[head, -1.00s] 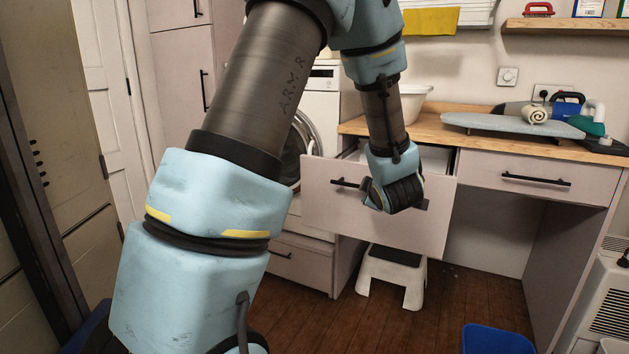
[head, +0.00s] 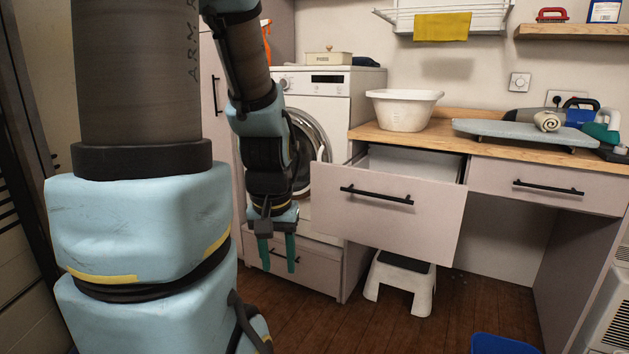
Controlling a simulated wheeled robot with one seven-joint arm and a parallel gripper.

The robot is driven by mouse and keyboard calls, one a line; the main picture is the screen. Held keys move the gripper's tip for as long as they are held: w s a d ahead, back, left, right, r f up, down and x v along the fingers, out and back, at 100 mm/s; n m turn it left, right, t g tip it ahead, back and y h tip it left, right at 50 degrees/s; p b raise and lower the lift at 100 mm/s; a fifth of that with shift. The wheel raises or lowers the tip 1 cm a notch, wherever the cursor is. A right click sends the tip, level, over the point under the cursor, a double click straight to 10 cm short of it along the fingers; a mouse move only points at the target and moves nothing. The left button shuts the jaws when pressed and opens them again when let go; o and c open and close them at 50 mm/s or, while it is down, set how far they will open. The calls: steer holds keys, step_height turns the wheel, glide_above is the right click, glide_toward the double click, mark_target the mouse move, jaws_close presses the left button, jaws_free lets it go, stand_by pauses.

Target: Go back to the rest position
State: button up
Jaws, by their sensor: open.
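My gripper (head: 277,254) hangs from my arm left of the middle of the head view, its two green fingers pointing down. The fingers are apart, with nothing between them. It is left of the pulled-out drawer (head: 385,222) and appears in front of the washing machine and the lower drawer front (head: 308,266). The pulled-out drawer has a pale front with a black bar handle (head: 377,195). A gap shows between the drawer front and the worktop, and its visible inside looks empty.
A white step stool (head: 401,284) stands under the open drawer. The washing machine (head: 330,110) is behind my arm. A white basin (head: 404,109) and an ironing board (head: 525,132) are on the wooden worktop (head: 445,138). A blue bin (head: 503,343) is at the bottom right.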

step_height(320, 180, up, 14)
steer(key=p, duration=1.2)
steer(key=shift+p, duration=0.35)
steer(key=shift+o, duration=0.3)
